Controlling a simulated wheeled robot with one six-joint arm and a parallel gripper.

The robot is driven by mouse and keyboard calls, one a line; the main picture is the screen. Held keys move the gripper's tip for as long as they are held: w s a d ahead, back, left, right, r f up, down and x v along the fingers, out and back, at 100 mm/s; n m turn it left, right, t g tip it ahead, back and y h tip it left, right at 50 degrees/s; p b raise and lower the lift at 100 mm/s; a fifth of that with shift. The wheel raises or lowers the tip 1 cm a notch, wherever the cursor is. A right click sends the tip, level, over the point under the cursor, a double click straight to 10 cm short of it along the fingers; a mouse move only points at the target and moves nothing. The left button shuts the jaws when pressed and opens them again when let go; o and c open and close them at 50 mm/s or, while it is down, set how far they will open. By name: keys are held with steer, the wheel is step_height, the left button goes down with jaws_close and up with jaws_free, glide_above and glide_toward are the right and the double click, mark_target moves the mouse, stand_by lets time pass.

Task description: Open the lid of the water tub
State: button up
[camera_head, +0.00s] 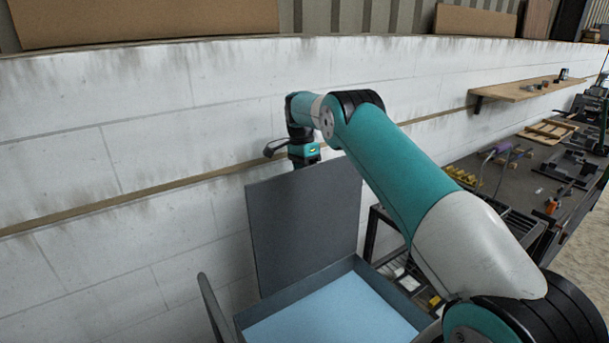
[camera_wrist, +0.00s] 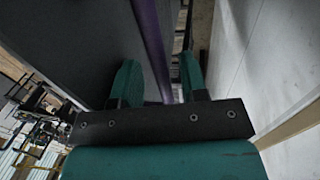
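The water tub (camera_head: 368,272) stands low in the head view, with pale blue water (camera_head: 340,312) inside. Its dark grey lid (camera_head: 305,222) stands raised, nearly upright, at the tub's far side by the wall. My wrist shows just above the lid's top edge; my fingers are hidden behind the lid there. In the wrist view my gripper (camera_wrist: 160,80) has its two teal fingers apart. A dark panel (camera_wrist: 72,45), which looks like the lid, fills the left. A purple strip (camera_wrist: 152,45) runs between the fingers; I cannot tell whether they touch it.
A white block wall (camera_head: 110,150) with a wooden rail runs close behind the lid. A cluttered workbench (camera_head: 525,180) stands at the right, below a wooden shelf (camera_head: 520,88). A grey curved piece (camera_head: 213,308) rises at the tub's left.

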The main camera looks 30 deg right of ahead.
step_height(320, 180, up, 7)
steer(key=w+p, duration=0.1)
steer(key=p, duration=0.8)
steer(key=shift+w+a, duration=0.15)
steer(key=shift+w, duration=0.05)
steer(key=shift+p, duration=0.35)
